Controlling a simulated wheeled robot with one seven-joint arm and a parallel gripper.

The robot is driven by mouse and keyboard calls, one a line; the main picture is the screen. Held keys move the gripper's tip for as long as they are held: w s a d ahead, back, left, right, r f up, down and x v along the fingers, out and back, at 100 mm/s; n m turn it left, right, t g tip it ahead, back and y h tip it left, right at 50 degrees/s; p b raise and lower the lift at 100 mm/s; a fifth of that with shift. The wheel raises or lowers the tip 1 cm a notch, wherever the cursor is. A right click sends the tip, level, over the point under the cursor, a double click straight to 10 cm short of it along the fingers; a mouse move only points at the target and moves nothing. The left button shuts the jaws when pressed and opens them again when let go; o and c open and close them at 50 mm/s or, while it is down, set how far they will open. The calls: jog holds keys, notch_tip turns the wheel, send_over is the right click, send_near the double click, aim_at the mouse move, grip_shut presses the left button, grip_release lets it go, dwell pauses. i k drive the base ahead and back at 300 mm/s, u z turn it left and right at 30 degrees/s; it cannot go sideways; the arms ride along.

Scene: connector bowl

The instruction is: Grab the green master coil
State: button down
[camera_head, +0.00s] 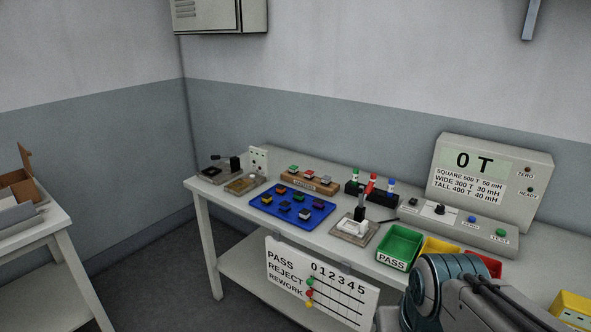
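A wooden block (312,187) with a label on its front stands on the bench. It carries a row of small coloured pieces. The green master coil (293,168) looks to be the small green-topped piece at the left end of that row. A red-topped piece (309,174) is in the middle and a grey one (326,179) at the right. My arm shows at the lower right, well away from the block. My gripper is not visible.
A blue tray (264,205) with several small parts lies in front of the block. Behind its right end stands a dark rack with green, red and blue-capped items (371,184). A fixture (355,227), a green PASS bin (400,243) and a tester (489,187) are further right.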

aim_at(293, 169)
jog(key=u, duration=0.15)
jog(key=i, duration=0.9)
jog(key=u, duration=1.8)
jog(key=i, duration=2.45)
jog(key=z, duration=3.25)
jog(key=i, duration=0.15)
jog(key=z, duration=0.15)
